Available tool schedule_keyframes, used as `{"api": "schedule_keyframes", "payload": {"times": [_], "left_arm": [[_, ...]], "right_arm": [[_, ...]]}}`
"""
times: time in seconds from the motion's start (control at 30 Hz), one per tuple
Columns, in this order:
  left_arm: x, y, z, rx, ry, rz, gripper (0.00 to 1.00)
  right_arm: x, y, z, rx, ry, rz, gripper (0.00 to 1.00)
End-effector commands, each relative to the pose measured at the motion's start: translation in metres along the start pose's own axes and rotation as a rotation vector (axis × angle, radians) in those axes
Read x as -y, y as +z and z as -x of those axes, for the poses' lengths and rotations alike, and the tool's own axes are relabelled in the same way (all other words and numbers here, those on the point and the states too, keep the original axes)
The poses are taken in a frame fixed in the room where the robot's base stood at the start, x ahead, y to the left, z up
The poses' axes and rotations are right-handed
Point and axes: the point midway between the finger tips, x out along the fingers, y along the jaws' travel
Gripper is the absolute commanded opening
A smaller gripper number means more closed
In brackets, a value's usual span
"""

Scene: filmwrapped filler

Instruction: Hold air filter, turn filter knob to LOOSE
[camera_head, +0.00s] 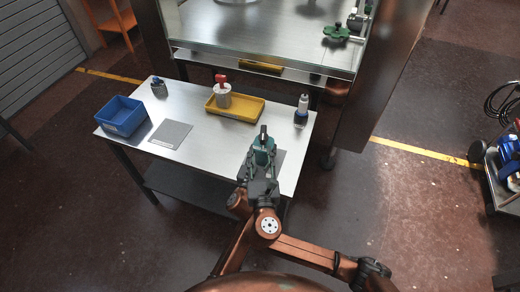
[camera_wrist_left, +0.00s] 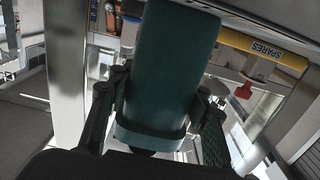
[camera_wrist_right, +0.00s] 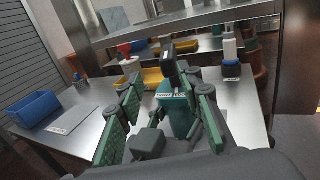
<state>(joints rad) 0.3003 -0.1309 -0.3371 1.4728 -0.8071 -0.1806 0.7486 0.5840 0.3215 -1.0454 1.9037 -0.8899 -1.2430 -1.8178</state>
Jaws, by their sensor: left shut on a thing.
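The air filter (camera_head: 263,156) is a teal body with a dark knob (camera_wrist_right: 170,62) on top, above the near right part of the table in the head view. My left gripper (camera_wrist_left: 157,118) is shut on the filter body, one finger on each side, in the left wrist view; it is largely hidden in the head view. My right gripper (camera_wrist_right: 168,84) is open, its green-padded fingers spread apart with the filter and knob showing between and beyond them. Small white labels sit below the knob; I cannot surely read its setting.
The metal table (camera_head: 190,88) carries a blue bin (camera_head: 121,116), a grey mat (camera_head: 171,134), a yellow tray (camera_head: 251,109) with a red-topped white part (camera_head: 222,94), a white-and-dark bottle (camera_head: 301,112) and a small dark item (camera_head: 159,87). A large metal-framed cabinet (camera_head: 392,70) stands behind.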

Motion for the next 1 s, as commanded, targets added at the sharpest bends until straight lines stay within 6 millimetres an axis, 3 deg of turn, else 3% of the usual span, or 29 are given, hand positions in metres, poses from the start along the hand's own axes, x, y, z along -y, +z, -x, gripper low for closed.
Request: {"api": "schedule_keyframes", "payload": {"times": [0.03,0.3,0.43,0.63,1.0], "left_arm": [[0.002,0.01,0.001,0.017,-0.005,0.001,0.13],[0.002,0.01,0.001,0.017,-0.005,0.001,0.13],[0.002,0.01,0.001,0.017,-0.005,0.001,0.13],[0.002,0.01,0.001,0.017,-0.005,0.001,0.13],[0.002,0.01,0.001,0.017,-0.005,0.001,0.13]], "right_arm": [[-0.001,-0.003,0.011,-0.004,0.003,-0.002,0.33],[0.0,-0.002,0.066,-0.003,0.002,-0.002,0.33],[0.0,-0.002,0.084,-0.003,0.001,0.0,0.33],[0.0,-0.001,0.094,-0.001,0.001,0.0,0.33],[-0.001,-0.001,0.09,-0.001,-0.004,0.003,0.33]]}}
